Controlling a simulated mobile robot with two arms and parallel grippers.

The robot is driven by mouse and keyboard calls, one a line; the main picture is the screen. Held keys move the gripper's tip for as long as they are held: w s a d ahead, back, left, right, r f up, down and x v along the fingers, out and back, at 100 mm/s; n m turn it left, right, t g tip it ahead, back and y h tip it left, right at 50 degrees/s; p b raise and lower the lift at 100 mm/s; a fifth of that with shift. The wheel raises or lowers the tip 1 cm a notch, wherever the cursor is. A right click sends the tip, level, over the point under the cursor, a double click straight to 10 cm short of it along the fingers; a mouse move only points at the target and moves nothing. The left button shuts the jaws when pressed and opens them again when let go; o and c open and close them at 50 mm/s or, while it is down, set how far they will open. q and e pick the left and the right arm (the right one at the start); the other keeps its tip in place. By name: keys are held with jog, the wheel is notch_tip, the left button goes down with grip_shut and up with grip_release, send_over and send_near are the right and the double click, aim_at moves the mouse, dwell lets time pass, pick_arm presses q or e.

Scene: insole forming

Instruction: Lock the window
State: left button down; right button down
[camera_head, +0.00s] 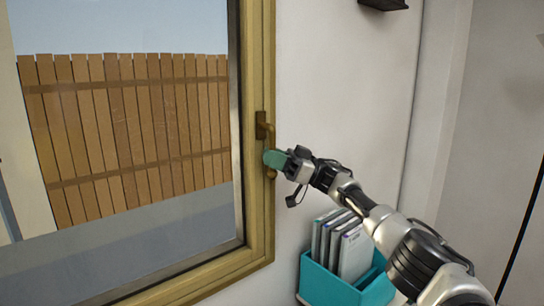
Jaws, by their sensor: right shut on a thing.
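The window (257,220) has a wooden frame and fills the left of the head view, with its pane in line with the frame as far as I can see. A brass-coloured handle (262,125) sits on the right side of the frame and points down. My right gripper (274,159) is at the lower part of the handle and shut on it. Its teal fingertips cover part of the handle's grip, and the handle's lower end shows just below them. My left gripper is not in view.
A teal holder (330,285) with several upright folders (354,252) stands below my right arm, near the wall. A dark fixture (384,4) is on the wall at the top. The wall (340,95) right of the window is otherwise bare. A wooden fence (130,125) shows outside through the glass.

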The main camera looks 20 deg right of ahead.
jog(key=shift+f, duration=0.15)
jog(key=c, duration=1.1)
grip_release()
jog(key=shift+o, duration=0.2)
jog(key=shift+d+f, duration=0.15)
jog(key=shift+d, duration=0.2)
jog(key=b+v, duration=0.4)
jog(key=v, duration=0.6)
